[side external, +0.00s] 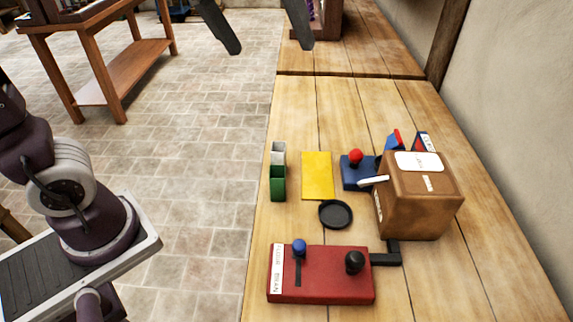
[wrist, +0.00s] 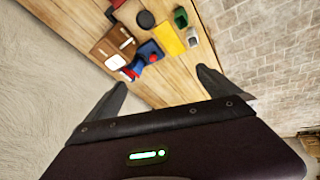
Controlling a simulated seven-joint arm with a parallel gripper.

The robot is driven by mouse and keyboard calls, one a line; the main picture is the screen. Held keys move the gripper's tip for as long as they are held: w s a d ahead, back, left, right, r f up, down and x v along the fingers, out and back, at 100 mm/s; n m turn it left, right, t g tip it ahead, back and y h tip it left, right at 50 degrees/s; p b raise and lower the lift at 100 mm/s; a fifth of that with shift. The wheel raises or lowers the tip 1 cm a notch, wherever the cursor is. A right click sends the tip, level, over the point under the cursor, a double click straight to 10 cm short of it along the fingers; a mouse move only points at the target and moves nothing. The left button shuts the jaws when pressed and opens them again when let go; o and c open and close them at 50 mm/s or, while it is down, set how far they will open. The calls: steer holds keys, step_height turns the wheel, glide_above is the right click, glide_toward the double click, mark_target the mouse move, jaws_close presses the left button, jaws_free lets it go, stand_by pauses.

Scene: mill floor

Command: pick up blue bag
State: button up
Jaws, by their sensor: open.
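Nothing shows clearly as a blue bag. A small blue and red item (side external: 393,141) stands partly hidden behind the brown box, with a blue, red and white item (side external: 422,141) beside it. In the wrist view, small blue and red shapes (wrist: 128,74) lie by the box, too small to tell apart. A blue block with a red ball on top (side external: 356,173) sits left of the box; it also shows in the wrist view (wrist: 150,52). My gripper (side external: 271,47) is open and empty, high above the table's far part; its fingers also show in the wrist view (wrist: 161,77).
The brown box (side external: 415,200) stands close to the blue items. A yellow sheet (side external: 317,176), green container (side external: 278,184), black dish (side external: 336,214) and red lever box (side external: 318,275) lie around on the wooden table (side external: 500,260). A wall (side external: 500,120) runs along the right.

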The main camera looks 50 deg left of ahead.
steer(key=s+a+f+m, duration=0.2)
steer(key=s, duration=0.5)
steer(key=shift+s+f, duration=0.15)
steer(key=shift+f, duration=0.15)
steer(key=s+f+m, duration=0.1)
steer(key=s+f, duration=0.1)
steer(key=s+a+f, duration=0.1)
steer(key=s+f, duration=0.1)
steer(key=s, duration=0.1)
steer(key=s+f+m, duration=0.1)
steer(key=s+f, duration=0.1)
steer(key=s, duration=0.1)
steer(key=shift+a+f+m+y, duration=0.2)
steer(key=shift+m+y, duration=0.1)
steer(key=shift+y, duration=0.1)
steer(key=shift+c, duration=1.3)
steer(key=shift+s+f, duration=0.1)
steer(key=shift+s, duration=0.1)
steer(key=c, duration=0.3)
steer(key=shift+c, duration=1)
steer(key=shift+w, duration=0.1)
